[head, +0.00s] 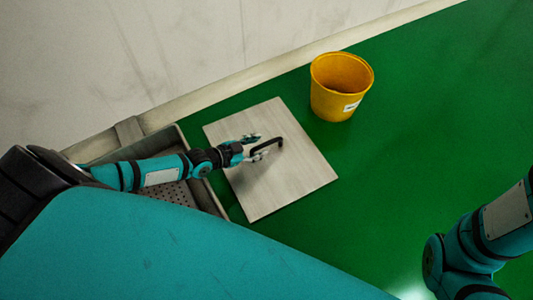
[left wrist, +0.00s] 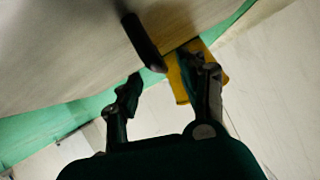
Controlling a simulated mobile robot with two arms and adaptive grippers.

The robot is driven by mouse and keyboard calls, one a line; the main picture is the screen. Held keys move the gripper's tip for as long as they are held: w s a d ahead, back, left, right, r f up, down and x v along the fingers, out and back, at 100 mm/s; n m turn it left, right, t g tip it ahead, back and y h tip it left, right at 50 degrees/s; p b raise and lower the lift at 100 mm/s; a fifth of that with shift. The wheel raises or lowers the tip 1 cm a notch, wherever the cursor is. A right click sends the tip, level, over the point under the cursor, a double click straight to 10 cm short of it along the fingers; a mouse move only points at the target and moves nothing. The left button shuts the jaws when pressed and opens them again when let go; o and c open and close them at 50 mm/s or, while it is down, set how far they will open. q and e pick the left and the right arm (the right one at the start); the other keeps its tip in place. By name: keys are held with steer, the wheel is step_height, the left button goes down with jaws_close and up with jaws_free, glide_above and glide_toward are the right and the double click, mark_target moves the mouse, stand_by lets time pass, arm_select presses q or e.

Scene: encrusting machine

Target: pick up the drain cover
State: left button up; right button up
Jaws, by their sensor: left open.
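The drain cover (head: 294,178) is a pale, square, wood-grained plate lying on the green floor, with a dark bar handle (head: 269,143) on it. My left gripper (head: 257,148) is over the cover, close to the handle, with its fingers apart. In the left wrist view, the handle (left wrist: 143,40) stands out from the cover (left wrist: 65,50) just ahead of the open fingertips (left wrist: 166,68). It does not look gripped, and I cannot tell whether a finger touches it. My right arm shows at the lower right, but its gripper is out of view.
A drain pit with grey rim and perforated tray (head: 175,193) lies left of the cover, partly hidden by my left arm. A yellow bucket (head: 335,104) stands behind the cover to the right. A pale wall (head: 210,45) runs along the back. Green floor (head: 430,120) at right is clear.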

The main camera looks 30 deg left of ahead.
mark_target(265, 143)
arm_select(q)
steer(key=b+x, duration=0.3)
steer(key=x, duration=0.1)
steer(key=shift+w+f, duration=0.2)
steer(key=shift+r, duration=0.15)
steer(key=shift+d, duration=0.1)
jaws_close()
steer(key=shift+w+r, duration=0.15)
steer(key=shift+r, duration=0.05)
